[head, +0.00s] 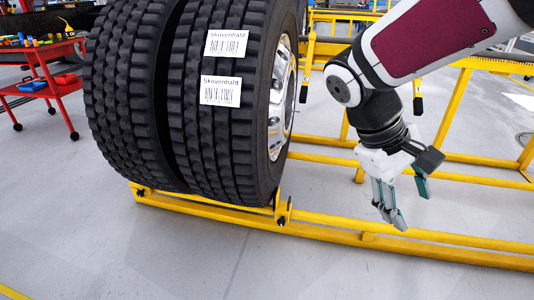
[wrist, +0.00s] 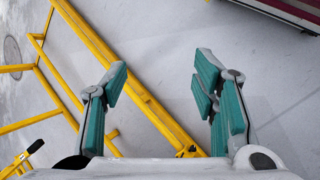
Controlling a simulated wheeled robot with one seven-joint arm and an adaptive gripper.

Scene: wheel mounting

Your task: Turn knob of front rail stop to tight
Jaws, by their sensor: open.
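The front rail stop (head: 283,208) is a small yellow bracket with a dark knob on the front yellow rail (head: 350,227), beside the foot of the right tyre. The knob is too small to tell how tight it is. My gripper (head: 408,203) is open and empty, pointing down above the front rail, well to the right of the stop and apart from it. In the wrist view my gripper's teal-padded fingers (wrist: 160,85) are spread, with a yellow rail (wrist: 130,80) showing below and between them and nothing held.
Two big tyres (head: 225,120) with labels stand on the yellow frame at the left. A second small yellow bracket (head: 140,192) is at their left foot. A red tool cart (head: 45,80) stands far left. The floor in front is clear.

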